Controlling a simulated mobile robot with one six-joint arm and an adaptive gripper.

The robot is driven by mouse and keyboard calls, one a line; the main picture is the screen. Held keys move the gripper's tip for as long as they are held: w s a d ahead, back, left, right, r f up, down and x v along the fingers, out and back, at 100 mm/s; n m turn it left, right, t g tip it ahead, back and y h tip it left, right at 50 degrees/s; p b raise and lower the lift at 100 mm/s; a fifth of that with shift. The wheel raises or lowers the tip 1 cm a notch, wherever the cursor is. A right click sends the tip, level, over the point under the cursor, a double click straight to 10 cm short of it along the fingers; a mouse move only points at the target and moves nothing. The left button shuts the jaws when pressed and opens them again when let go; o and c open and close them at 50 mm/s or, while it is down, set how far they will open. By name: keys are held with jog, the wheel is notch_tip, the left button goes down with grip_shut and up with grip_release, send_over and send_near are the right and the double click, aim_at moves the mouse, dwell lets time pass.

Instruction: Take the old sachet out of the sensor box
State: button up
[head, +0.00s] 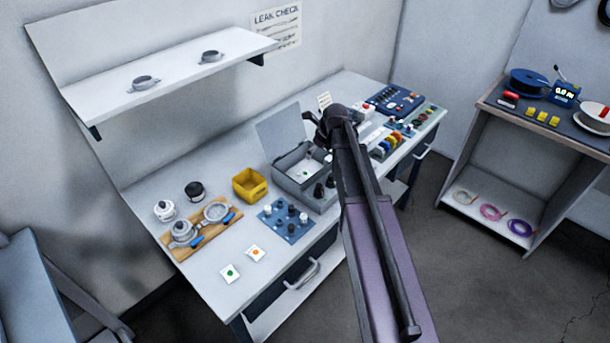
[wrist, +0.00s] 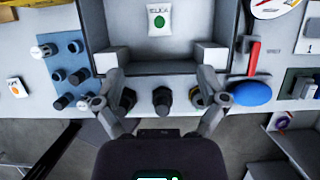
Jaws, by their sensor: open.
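The sensor box (head: 288,186) is an open grey case on the bench, with its lid (head: 280,132) raised at the back. The old sachet, white with a green dot (head: 305,174), lies flat on the box floor. My gripper (head: 323,125) shows above the box's right side in the head view, partly hidden by my arm. In the wrist view my gripper (wrist: 160,88) is open and empty, its fingers spread over the box's front edge, apart from the sachet.
Black connectors (wrist: 162,98) stand along the box front, between and beside my fingers. A blue plate with knobs (head: 285,222) and a yellow bin (head: 249,185) are left of the box. Green-dot (head: 230,273) and orange-dot (head: 256,253) sachets lie on the bench front. A blue dome (wrist: 250,93) is right of my fingers.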

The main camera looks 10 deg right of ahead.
jog(key=shift+f, duration=0.1)
dwell(0.3)
jog(key=b, duration=0.8)
send_over(304, 173)
jog(key=s+d, duration=0.1)
jog(key=s, duration=0.1)
jog(key=f, duration=0.7)
jog(key=shift+w+d+f, duration=0.2)
jog(key=shift+w+f, duration=0.05)
jog(key=shift+f, duration=0.15)
jog(key=shift+f, duration=0.15)
jog(key=shift+b+x, duration=2.45)
jog(key=shift+s, duration=0.15)
jog(key=c, duration=0.9)
